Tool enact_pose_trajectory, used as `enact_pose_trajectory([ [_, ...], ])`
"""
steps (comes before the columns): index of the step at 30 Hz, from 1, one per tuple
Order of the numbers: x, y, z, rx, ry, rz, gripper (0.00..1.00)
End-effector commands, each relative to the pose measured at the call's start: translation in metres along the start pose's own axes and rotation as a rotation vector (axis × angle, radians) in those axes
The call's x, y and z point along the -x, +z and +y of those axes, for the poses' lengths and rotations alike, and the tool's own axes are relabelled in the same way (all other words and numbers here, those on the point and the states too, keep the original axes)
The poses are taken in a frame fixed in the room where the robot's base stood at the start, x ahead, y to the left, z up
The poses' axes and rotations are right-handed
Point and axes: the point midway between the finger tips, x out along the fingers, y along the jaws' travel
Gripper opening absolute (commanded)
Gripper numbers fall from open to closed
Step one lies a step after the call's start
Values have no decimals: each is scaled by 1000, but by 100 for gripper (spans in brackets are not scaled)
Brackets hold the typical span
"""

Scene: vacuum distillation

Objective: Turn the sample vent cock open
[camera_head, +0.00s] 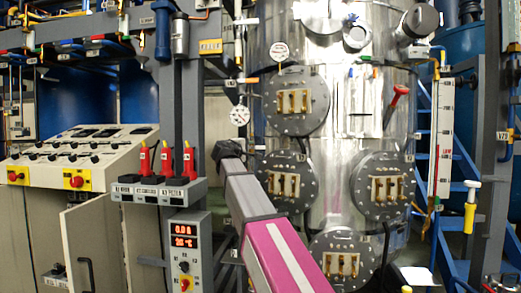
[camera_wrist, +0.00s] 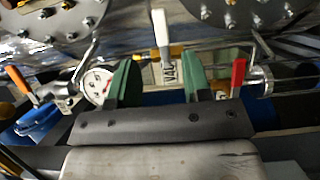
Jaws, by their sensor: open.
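My gripper (camera_wrist: 159,80) is open, its two green fingers apart with a gap between them. A red handle (camera_wrist: 238,76) is just right of the right finger, and an orange handle (camera_wrist: 20,80) is at the far left. I cannot tell from the labels which handle is the sample vent cock. No handle is visibly held. In the head view my arm reaches toward the vessel's left side; the fingers cannot be made out there.
A round white gauge (camera_wrist: 97,85) sits close to the left finger. The steel vessel (camera_head: 342,140) with bolted flanges stands behind. A control console (camera_head: 85,150) and a small display box (camera_head: 186,245) are at left. Blue stairs (camera_head: 455,165) are at right.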

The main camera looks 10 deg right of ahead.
Motion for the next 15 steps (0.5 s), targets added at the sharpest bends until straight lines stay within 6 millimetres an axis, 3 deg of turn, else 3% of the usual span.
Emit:
enact_pose_trajectory([
  [9, -58, -2, 0, -1, -1, 0, 45],
  [15, -84, -1, 0, -1, 0, 1, 45],
])
